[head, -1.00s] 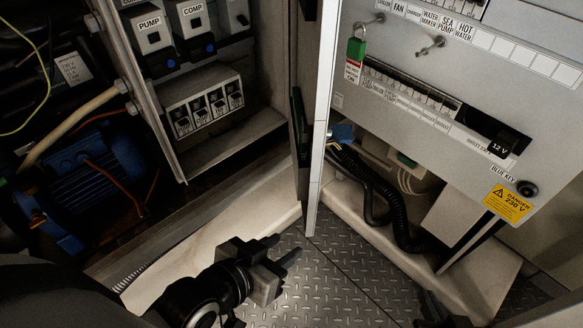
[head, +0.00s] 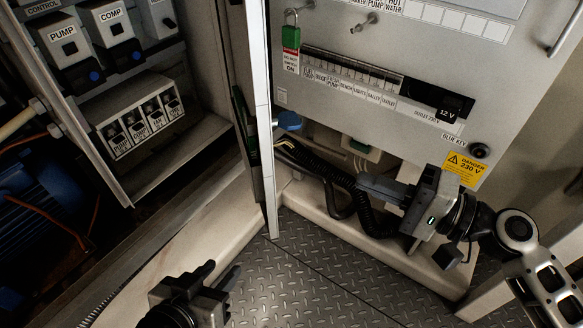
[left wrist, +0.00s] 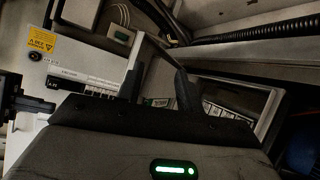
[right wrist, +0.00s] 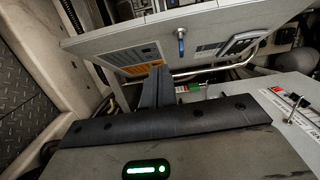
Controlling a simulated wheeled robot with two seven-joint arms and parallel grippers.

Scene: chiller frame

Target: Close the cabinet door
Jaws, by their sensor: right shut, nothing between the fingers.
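The cabinet door (head: 262,130) stands open and is seen nearly edge-on in the middle of the head view, with a blue handle (head: 288,120) on its right face. A panel with a blue handle (right wrist: 181,42) also shows in the right wrist view. My right gripper (head: 365,183) is shut and empty, right of the door and apart from it, in front of the lower switch panel. My left gripper (head: 222,270) is open and empty, low over the floor and left of the door's lower end. Its spread fingers also show in the left wrist view (left wrist: 158,75).
The open cabinet with PUMP and COMP switches (head: 105,35) is on the left. The grey panel (head: 420,60) with a green padlock (head: 291,38) and breakers is on the right. Black hoses (head: 335,185) hang below it. The metal floor (head: 290,285) between is clear.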

